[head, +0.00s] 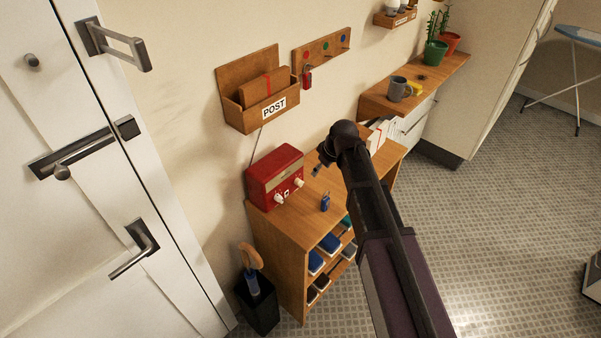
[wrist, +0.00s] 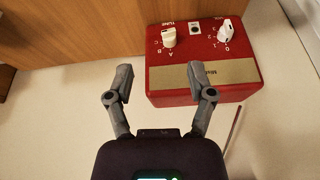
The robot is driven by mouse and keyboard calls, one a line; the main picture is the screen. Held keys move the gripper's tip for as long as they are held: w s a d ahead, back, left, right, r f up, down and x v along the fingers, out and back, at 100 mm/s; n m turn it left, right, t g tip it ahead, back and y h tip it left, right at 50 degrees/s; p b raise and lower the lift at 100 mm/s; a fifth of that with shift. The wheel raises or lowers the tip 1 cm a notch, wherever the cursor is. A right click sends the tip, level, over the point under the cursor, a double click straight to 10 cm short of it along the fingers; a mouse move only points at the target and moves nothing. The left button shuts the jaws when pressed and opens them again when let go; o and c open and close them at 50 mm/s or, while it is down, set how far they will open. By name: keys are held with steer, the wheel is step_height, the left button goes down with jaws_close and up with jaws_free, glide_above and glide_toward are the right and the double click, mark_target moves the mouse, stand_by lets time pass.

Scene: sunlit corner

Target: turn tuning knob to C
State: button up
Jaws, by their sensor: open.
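The red radio (head: 268,178) stands on the wooden shelf unit, with two white knobs on its front. In the wrist view the radio (wrist: 185,92) appears upside down. Its tuning knob (wrist: 169,37), marked TUNE, is at left there, with the letters A, B and C around it. Which letter the knob points to is too small to tell. The other knob (wrist: 226,31) has digits around it. My gripper (wrist: 160,72) is open and empty, its fingers apart from the radio and the knob. In the head view my gripper (head: 318,170) is right of the radio, partly hidden by my wrist.
A blue tag (head: 325,202) stands on the shelf unit's top (head: 302,215), near the radio. The wooden POST rack (head: 243,112) hangs above. White envelopes (head: 377,137) are behind my arm. The white door (head: 105,220) is at left.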

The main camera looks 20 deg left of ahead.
mark_target(299, 181)
steer(key=a, duration=0.1)
steer(key=a+r, duration=0.1)
steer(key=a, duration=0.1)
steer(key=shift+a+r+n, duration=0.2)
steer(key=shift+n, duration=0.2)
steer(key=shift+w+f, duration=0.1)
steer(key=shift+f, duration=0.05)
steer(key=b+x, duration=1.2)
steer(key=x, duration=0.1)
steer(key=shift+a+f, duration=0.15)
steer(key=shift+a, duration=0.15)
stand_by(0.3)
